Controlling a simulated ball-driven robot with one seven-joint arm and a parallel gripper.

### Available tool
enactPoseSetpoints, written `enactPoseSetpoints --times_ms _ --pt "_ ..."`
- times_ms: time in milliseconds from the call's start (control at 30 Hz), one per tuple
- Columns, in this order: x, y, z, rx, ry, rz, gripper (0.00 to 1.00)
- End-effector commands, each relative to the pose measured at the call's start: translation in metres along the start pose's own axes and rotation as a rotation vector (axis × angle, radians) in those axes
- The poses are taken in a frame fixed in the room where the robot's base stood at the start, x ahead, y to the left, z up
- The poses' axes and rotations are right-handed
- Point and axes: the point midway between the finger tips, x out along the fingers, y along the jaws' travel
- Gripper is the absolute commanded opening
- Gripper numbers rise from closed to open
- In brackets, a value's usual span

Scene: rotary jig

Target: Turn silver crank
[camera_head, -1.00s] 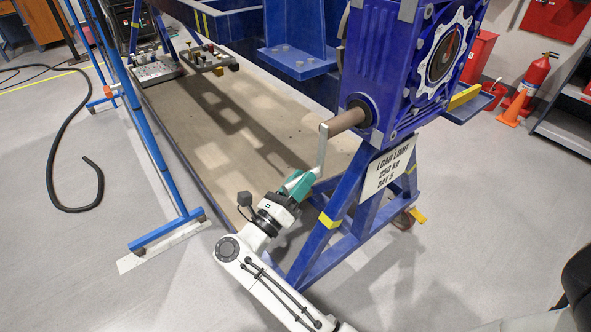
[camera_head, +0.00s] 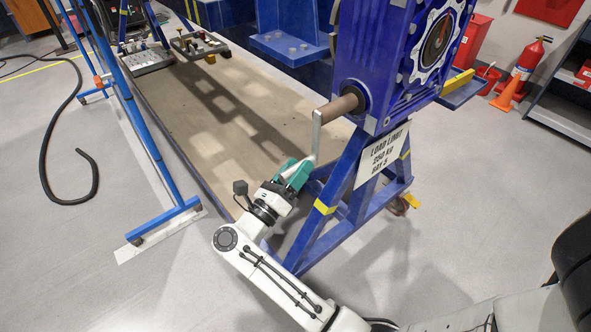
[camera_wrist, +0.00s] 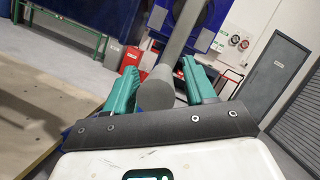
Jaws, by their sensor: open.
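The silver crank (camera_head: 316,140) is a flat bar hanging nearly straight down from the end of a brown shaft (camera_head: 341,106) on the blue jig housing. In the wrist view the crank's bar (camera_wrist: 182,35) comes down to a round grey handle (camera_wrist: 157,88). In the wrist view my gripper (camera_wrist: 160,66) is open, with a finger on each side of the handle. I cannot tell whether either finger touches it.
The blue jig stand (camera_head: 350,190) with a load-limit sign (camera_head: 383,155) stands close to my arm. A blue frame (camera_head: 150,150) is at left. A black hose (camera_head: 92,165) lies on the floor. A fire extinguisher (camera_head: 525,62) and orange cone (camera_head: 508,95) are at right.

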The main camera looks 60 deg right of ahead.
Motion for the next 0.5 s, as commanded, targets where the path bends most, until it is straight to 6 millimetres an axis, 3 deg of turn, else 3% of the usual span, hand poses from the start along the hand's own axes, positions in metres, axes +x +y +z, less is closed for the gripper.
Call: enactPoseSetpoints --times_ms 167,500 --pt "-0.010 0.001 0.000 0.000 -0.002 0.002 0.55" --pt "-0.072 0.002 -0.001 0.000 -0.002 0.003 0.55"
